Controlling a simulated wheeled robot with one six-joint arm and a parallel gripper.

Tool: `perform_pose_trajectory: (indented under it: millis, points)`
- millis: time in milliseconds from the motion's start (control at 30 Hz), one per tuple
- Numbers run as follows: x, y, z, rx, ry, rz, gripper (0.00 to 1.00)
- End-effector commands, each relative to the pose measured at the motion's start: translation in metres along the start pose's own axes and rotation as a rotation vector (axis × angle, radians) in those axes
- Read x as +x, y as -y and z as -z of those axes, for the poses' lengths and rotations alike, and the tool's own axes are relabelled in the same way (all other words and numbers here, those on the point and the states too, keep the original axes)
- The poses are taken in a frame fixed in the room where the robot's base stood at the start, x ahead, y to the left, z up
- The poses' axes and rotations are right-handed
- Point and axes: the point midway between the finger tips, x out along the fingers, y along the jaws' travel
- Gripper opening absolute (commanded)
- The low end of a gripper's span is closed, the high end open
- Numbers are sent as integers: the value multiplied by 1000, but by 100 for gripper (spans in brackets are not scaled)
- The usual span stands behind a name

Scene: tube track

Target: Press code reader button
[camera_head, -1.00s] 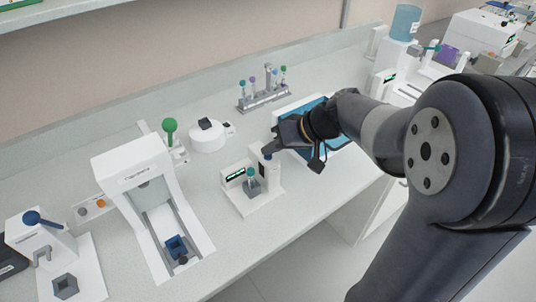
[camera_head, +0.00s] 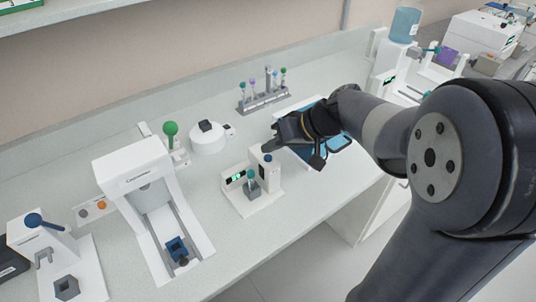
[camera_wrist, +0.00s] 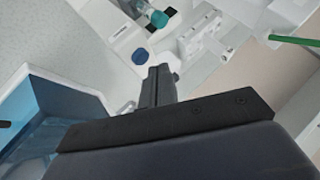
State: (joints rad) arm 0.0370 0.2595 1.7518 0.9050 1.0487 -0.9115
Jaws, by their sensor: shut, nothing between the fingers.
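The code reader (camera_head: 264,203) is a small white device on the bench, with a dark display (camera_head: 236,177) lit with green characters. In the wrist view the fingertips (camera_wrist: 160,74) appear apart from the button.
A rack of tubes (camera_head: 263,101) is farther back. Bare bench lies in front of the reader.

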Motion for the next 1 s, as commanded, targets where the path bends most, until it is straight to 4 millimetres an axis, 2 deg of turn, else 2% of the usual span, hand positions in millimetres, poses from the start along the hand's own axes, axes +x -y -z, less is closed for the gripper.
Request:
perform_pose_trajectory:
  millis: [267,800,1000]
  points:
    - [-1,0,1,0,-1,0,0]
    - [-34,25,25,-2,-1,-1,0]
    - [-35,25,25,0,-1,-1,0]
